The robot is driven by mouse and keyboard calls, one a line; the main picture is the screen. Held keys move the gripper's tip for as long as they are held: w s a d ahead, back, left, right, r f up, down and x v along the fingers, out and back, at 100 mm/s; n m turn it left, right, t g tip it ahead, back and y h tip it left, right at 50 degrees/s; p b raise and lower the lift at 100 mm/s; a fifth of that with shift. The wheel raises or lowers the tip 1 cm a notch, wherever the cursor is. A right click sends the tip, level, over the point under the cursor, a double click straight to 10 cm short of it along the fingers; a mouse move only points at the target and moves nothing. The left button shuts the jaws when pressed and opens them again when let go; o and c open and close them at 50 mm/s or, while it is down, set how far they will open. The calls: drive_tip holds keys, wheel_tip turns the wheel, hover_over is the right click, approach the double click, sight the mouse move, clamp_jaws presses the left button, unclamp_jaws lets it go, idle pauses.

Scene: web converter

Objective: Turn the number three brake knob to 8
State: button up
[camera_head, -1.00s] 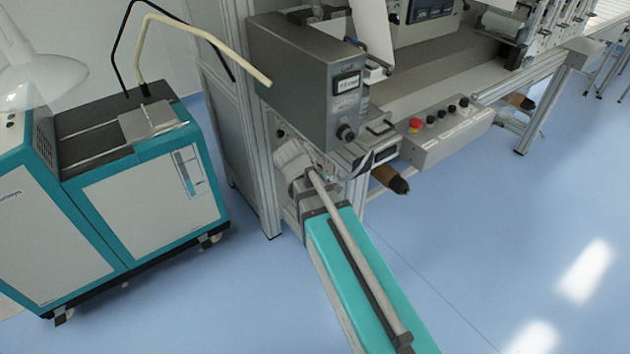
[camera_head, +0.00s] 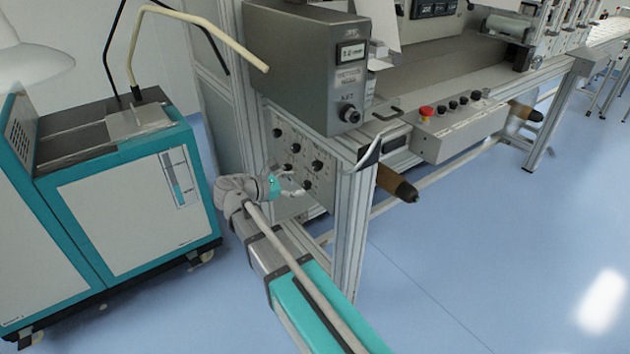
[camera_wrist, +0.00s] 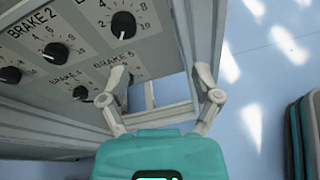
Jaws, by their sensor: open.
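The brake panel (camera_wrist: 155,55) shows in the wrist view with black knobs and printed scales. The label BRAKE 2 is readable at upper left, beside a knob (camera_wrist: 55,52). The knob to its upper right (camera_wrist: 123,25) fits the number three brake knob, but its label is outside the frame. A white mark shows near its lower edge; I cannot read its exact setting. My gripper (camera_wrist: 158,80) is open and empty below this knob, apart from it. Its left finger partly covers a lower-row knob. In the head view, my gripper (camera_head: 295,187) is beside the panel (camera_head: 294,155).
A grey control box (camera_head: 308,65) overhangs the panel. A frame post (camera_head: 352,230) stands right of my arm, with a brown roller (camera_head: 396,184) beyond. A teal-and-white cabinet (camera_head: 140,215) stands left. Blue floor is clear at right.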

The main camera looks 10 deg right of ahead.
sight(314, 167)
drive_tip(key=a+n+b, duration=0.1)
drive_tip(key=w+a+n+t+h+b, duration=0.1)
drive_tip(key=a, duration=0.1)
drive_tip(key=w+a+f+n+t+h+b, duration=0.1)
drive_tip(key=a+b, duration=0.1)
drive_tip(key=shift+a+n, duration=0.1)
drive_tip(key=shift+n, duration=0.2)
drive_tip(key=shift+r+x, duration=0.15)
drive_tip(key=shift+x, duration=3.3)
drive_tip(key=shift+r+x, duration=0.1)
drive_tip(key=shift+x, duration=3.35)
drive_tip(key=shift+c, duration=0.2)
clamp_jaws()
